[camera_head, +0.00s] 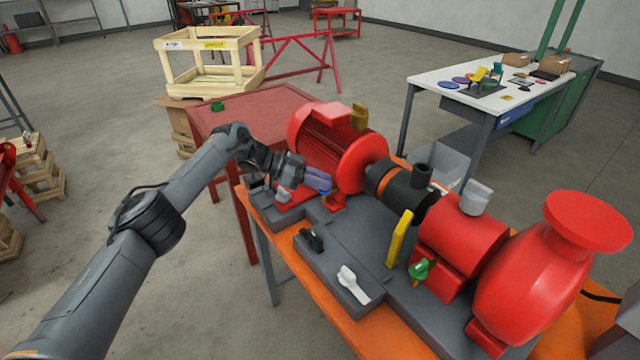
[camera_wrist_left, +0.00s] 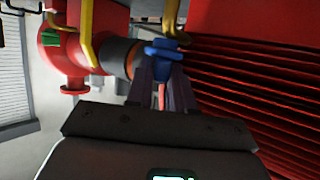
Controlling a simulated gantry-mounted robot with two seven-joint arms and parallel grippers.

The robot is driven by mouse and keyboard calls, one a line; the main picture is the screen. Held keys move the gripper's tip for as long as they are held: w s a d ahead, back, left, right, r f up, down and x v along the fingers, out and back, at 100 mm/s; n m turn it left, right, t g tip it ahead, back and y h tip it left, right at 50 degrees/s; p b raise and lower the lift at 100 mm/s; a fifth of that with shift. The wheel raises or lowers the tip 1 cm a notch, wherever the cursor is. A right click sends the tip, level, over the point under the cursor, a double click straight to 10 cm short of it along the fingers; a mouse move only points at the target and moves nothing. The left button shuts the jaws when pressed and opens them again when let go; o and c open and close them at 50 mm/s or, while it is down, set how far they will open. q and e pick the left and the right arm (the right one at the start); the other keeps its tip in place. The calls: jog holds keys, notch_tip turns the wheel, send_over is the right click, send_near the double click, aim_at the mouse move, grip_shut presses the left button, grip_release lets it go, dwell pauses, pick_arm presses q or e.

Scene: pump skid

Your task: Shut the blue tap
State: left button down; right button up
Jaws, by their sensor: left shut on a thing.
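The blue tap (camera_head: 326,189) is on the pump skid, low in front of the red ribbed motor (camera_head: 322,140). In the left wrist view the tap's blue handle (camera_wrist_left: 165,50) shows at the fingertips, with the motor's red ribs (camera_wrist_left: 250,85) to the right. My left gripper (camera_head: 316,180) reaches in from the left at the tap. In the left wrist view its two dark fingers (camera_wrist_left: 162,72) are shut on the blue handle. The fingers partly hide the tap in the head view. My right gripper is not in view.
Nearby on the skid are a black handle (camera_head: 312,240), a white handle (camera_head: 352,284), a yellow lever (camera_head: 400,238) and a green tap (camera_head: 420,269). The red pump (camera_head: 530,275) stands at the right. A red table (camera_head: 245,117) lies behind my left arm.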

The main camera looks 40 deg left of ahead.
pick_arm(q)
jog(key=shift+s+a+f, duration=0.1)
jog(key=shift+a+f, duration=0.05)
jog(key=shift+f, duration=0.3)
jog(key=c, duration=1.1)
grip_release()
jog(key=shift+r+p+v, duration=0.2)
jog(key=shift+p+v, duration=0.2)
jog(key=shift+v, duration=2.3)
jog(key=shift+r+p+v, duration=0.2)
jog(key=shift+p+v, duration=0.15)
jog(key=shift+v, duration=2.4)
jog(key=shift+w, duration=0.2)
